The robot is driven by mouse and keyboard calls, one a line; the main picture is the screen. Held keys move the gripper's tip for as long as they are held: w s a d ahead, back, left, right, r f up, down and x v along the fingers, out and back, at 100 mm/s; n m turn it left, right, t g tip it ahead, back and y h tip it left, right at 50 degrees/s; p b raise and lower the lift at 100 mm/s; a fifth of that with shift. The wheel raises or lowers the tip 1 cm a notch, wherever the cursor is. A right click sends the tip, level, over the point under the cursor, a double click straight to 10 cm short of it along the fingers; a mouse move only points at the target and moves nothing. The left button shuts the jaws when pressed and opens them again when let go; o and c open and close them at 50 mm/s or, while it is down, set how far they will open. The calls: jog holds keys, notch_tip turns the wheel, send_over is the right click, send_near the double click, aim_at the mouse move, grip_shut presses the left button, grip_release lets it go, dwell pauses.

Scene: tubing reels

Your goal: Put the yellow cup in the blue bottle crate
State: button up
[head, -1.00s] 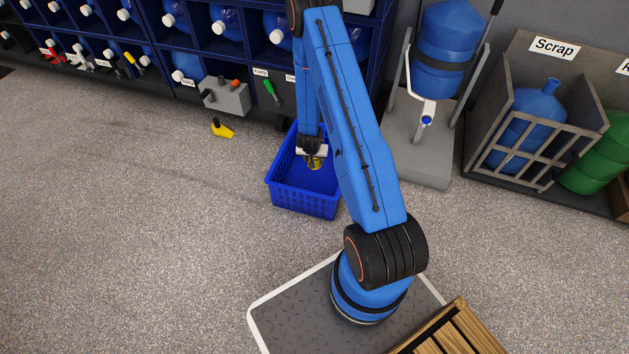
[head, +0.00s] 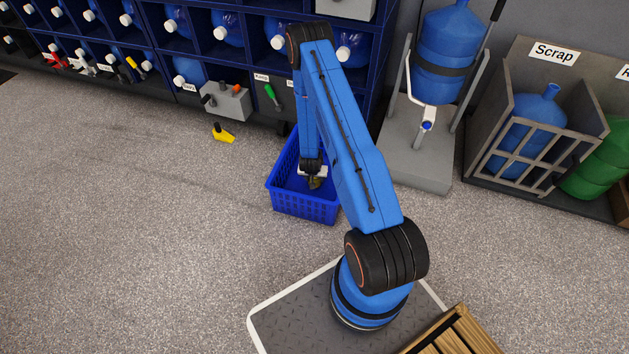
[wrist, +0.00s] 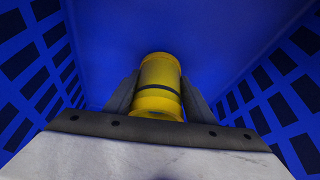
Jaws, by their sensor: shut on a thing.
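The yellow cup (wrist: 158,85) is between the two fingers of my gripper (wrist: 157,95) in the wrist view, and the gripper is shut on it. The cup has a dark band around it. In the head view my gripper (head: 313,183) is down inside the blue bottle crate (head: 305,208), with only a little of the cup showing below it. The crate's blue floor and slotted walls surround the cup in the wrist view. I cannot tell whether the cup touches the crate floor.
A yellow tool with a black end (head: 223,134) lies on the floor left of the crate. A shelf of blue bottles (head: 228,27) stands behind. A grey stand (head: 420,160) with a bottle and a scrap bin (head: 525,135) are at right.

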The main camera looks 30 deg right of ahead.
jog(key=shift+f, duration=0.65)
jog(key=o, duration=1.2)
jog(key=shift+f, duration=0.1)
jog(key=shift+c, duration=0.2)
